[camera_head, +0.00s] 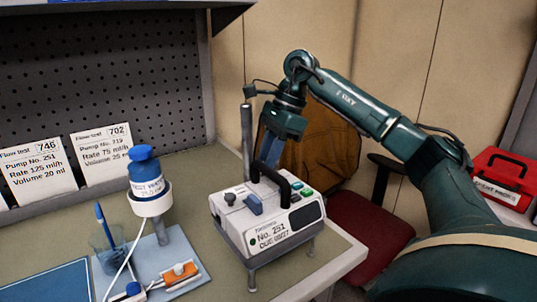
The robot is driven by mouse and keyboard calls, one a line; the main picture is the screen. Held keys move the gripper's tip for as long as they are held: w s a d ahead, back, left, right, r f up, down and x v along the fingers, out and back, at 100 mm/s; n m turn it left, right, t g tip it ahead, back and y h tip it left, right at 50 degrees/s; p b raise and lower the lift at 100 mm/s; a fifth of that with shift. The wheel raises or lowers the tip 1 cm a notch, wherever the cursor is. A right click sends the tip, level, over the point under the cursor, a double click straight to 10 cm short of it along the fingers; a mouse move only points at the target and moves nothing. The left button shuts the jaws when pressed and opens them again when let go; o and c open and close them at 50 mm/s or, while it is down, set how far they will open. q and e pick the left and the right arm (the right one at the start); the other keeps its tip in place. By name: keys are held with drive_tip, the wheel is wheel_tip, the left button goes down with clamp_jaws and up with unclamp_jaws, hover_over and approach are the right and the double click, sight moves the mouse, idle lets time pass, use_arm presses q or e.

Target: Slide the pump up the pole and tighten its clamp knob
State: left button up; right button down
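The white pump (268,222), labelled No. 251, stands on short legs at the bench's right corner. It has a black carry handle (285,187), a small dark knob (230,199) and a blue lever (253,204) on top. A grey upright pole (247,140) rises behind the pump; its lower part is hidden. I cannot tell which part is the clamp knob. My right gripper (268,160) points down at the far end of the handle, its bluish fingers overlapping it in the picture. Whether they are closed on it is unclear. My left gripper is out of view.
A blue-capped bottle (146,172) sits in a white ring holder left of the pump. A cup with a pen (106,245), an orange-topped block (180,275) and a blue folder (50,285) are at front left. A red case (505,170) lies far right.

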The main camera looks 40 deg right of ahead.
drive_tip(key=shift+m, duration=0.3)
drive_tip(key=m, duration=0.1)
drive_tip(key=m+t, duration=0.1)
drive_tip(key=m, duration=0.1)
drive_tip(key=shift+s+a+t+h, duration=0.1)
drive_tip(key=shift+s+t+h, duration=0.1)
drive_tip(key=shift+t+h, duration=0.1)
drive_tip(key=shift+s+a+r+m+t+h+p, duration=0.1)
drive_tip(key=shift+m+t+h+p, duration=0.3)
drive_tip(key=shift+m, duration=1.6)
drive_tip(key=c, duration=1.5)
unclamp_jaws()
